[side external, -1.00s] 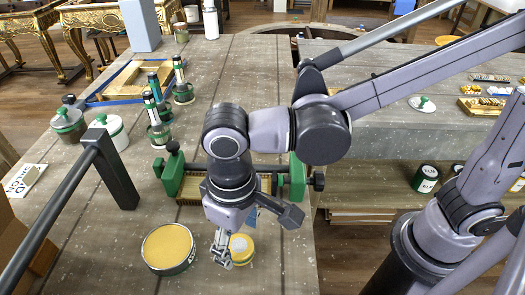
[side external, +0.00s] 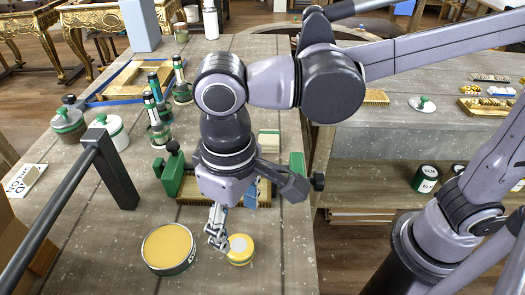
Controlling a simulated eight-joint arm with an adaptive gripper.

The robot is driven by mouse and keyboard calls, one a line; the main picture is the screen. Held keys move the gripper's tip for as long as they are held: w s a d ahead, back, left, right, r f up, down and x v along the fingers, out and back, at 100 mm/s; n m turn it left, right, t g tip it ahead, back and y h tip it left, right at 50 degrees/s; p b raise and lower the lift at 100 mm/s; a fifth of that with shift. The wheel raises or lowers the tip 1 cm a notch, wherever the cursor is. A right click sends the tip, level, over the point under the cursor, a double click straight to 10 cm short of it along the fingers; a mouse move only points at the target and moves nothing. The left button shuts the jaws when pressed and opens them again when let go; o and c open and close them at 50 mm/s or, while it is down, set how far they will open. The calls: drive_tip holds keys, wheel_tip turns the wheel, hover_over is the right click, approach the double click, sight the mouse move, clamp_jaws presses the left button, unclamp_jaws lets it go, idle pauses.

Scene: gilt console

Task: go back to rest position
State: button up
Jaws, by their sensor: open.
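My gripper (side external: 217,238) hangs open over the front of the workbench (side external: 105,245), its fingers pointing down. A small round tin with a yellow top (side external: 240,249) stands just right of the fingertips. A wider open tin of yellow paste (side external: 168,249) stands to their left. Whether the fingertips touch the small tin cannot be told from this angle. My wrist and forearm partly hide a green clamp (side external: 172,176) and a bristled brush behind the gripper.
Several green-and-dark tools (side external: 157,128) stand upright mid-bench. Lidded pots (side external: 68,124) are at the left. A black bar stand (side external: 112,170) rises at front left. A side bench (side external: 440,75) holds small trays. Bare bench lies at front left.

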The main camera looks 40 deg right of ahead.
sight(240, 246)
wheel_tip(240, 246, down, 9)
drive_tip(key=shift+r, duration=0.2)
wheel_tip(240, 246, up, 4)
drive_tip(key=shift+f, duration=0.1)
drive_tip(key=w+d+r, duration=0.4)
drive_tip(key=d+r, duration=0.3)
drive_tip(key=d, duration=0.4)
drive_tip(key=w+a+n, duration=0.1)
drive_tip(key=w+a, duration=0.7)
drive_tip(key=w, duration=0.4)
drive_tip(key=shift+a+f, duration=0.2)
drive_tip(key=shift+f, duration=0.1)
drive_tip(key=shift+w, duration=0.1)
idle(0.4)
